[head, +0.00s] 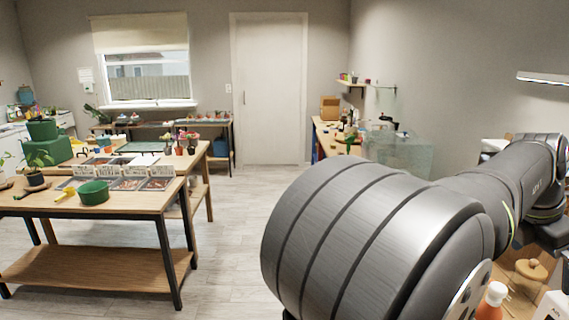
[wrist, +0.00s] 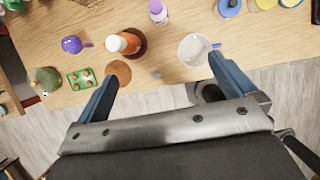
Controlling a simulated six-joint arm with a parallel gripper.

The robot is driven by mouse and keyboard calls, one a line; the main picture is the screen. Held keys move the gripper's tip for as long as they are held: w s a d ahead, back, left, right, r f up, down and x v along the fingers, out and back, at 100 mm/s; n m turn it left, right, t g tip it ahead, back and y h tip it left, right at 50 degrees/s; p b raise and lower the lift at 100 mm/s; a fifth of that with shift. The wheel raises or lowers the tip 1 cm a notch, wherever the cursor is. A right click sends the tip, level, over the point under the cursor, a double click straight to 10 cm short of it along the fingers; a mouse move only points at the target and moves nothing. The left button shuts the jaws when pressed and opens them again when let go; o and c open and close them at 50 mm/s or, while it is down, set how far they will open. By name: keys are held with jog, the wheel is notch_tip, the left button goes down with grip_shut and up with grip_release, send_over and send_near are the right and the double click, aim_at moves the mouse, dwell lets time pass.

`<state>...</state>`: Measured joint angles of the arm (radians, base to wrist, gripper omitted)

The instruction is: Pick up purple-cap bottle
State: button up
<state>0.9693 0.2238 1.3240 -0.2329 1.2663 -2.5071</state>
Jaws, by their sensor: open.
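The purple-cap bottle (wrist: 158,13) is at the top middle of the wrist view, a small pale bottle with a purple cap on the wooden table. Part of it touches the picture's top edge. I cannot make it out in the head view. My gripper (wrist: 163,72) shows two blue fingers spread wide apart at the table's near edge. It is open with nothing between the fingers. The bottle lies beyond the fingertips, roughly in line with the gap between them. The gripper itself is not visible in the head view, where my arm fills the right side.
An orange bottle with a white cap (wrist: 125,42) and a white cup with a blue handle (wrist: 193,50) stand nearer than the purple-cap bottle. A terracotta disc (wrist: 119,71), a green packet (wrist: 82,78) and a purple item (wrist: 72,44) are at left. Bare wood lies between.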

jog(key=c, duration=0.8)
jog(key=s+d+f+m+t+y, duration=0.15)
jog(key=d+f+m, duration=0.25)
jog(key=m, duration=1)
jog(key=s+d+f+m+t+h, duration=0.15)
jog(key=d+f+m, duration=0.3)
jog(key=m, duration=1.05)
jog(key=shift+y, duration=0.5)
jog(key=x, duration=1)
jog(key=shift+s+d+f, duration=0.15)
jog(key=shift+d+f, duration=0.1)
jog(key=shift+d, duration=0.15)
jog(key=shift+s+a+x, duration=0.1)
jog(key=shift+a+x, duration=0.05)
jog(key=shift+x, duration=1.2)
jog(key=shift+s+a+x, duration=0.1)
jog(key=shift+x, duration=1.3)
